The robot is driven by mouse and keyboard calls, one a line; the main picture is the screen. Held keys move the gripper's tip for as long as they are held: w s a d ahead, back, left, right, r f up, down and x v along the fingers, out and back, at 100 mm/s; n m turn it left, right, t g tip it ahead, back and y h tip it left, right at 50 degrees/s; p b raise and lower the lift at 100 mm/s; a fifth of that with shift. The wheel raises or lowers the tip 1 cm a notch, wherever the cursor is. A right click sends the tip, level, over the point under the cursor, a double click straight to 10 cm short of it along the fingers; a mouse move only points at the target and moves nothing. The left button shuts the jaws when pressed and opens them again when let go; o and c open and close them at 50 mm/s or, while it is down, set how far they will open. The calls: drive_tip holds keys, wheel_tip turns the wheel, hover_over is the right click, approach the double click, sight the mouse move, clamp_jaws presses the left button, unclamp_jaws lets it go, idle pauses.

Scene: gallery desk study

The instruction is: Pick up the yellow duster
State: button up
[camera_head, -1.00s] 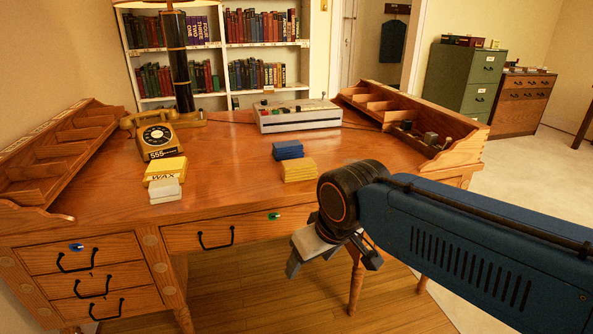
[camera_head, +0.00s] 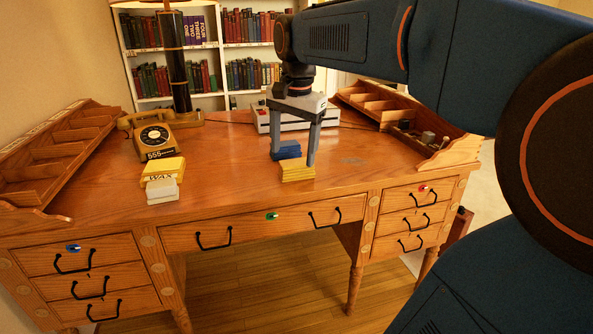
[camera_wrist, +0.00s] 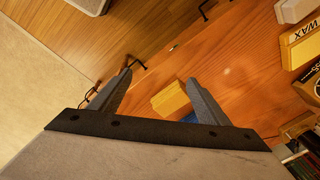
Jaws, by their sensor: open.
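The yellow duster (camera_head: 297,172) is a folded yellow block lying on the desk top, in front of a blue folded cloth (camera_head: 287,149). My gripper (camera_head: 292,162) is open and points down over the two cloths, with one fingertip close to the yellow duster and the other by the blue cloth. In the wrist view the yellow duster (camera_wrist: 171,100) shows between my spread fingers, nearer the right-hand finger (camera_wrist: 206,102). A little of the blue cloth (camera_wrist: 190,118) shows behind it. I cannot tell whether a fingertip touches either cloth.
The wooden desk (camera_head: 225,185) has a clear middle. A yellow WAX box (camera_head: 163,170), a pale block (camera_head: 162,190) and a telephone (camera_head: 155,140) stand at left. A grey switch box (camera_head: 330,117) is behind my gripper. Wooden organisers (camera_head: 60,150) line both sides.

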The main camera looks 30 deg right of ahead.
sight(296, 162)
drive_tip(key=w+d+r+m+g, duration=0.2)
drive_tip(key=w+d+r+m, duration=0.3)
drive_tip(key=w+d+m, duration=0.55)
drive_tip(key=shift+n, duration=0.95)
drive_tip(key=f, duration=0.5)
drive_tip(key=w+a+f, duration=0.1)
drive_tip(key=f, duration=0.5)
drive_tip(key=a+f, duration=0.1)
drive_tip(key=f, duration=0.5)
drive_tip(key=shift+w, duration=0.25)
drive_tip(key=c, duration=1.3)
drive_tip(key=shift+o, duration=0.2)
drive_tip(key=shift+r, duration=0.1)
wheel_tip(296, 162, up, 10)
drive_tip(key=shift+f, duration=0.1)
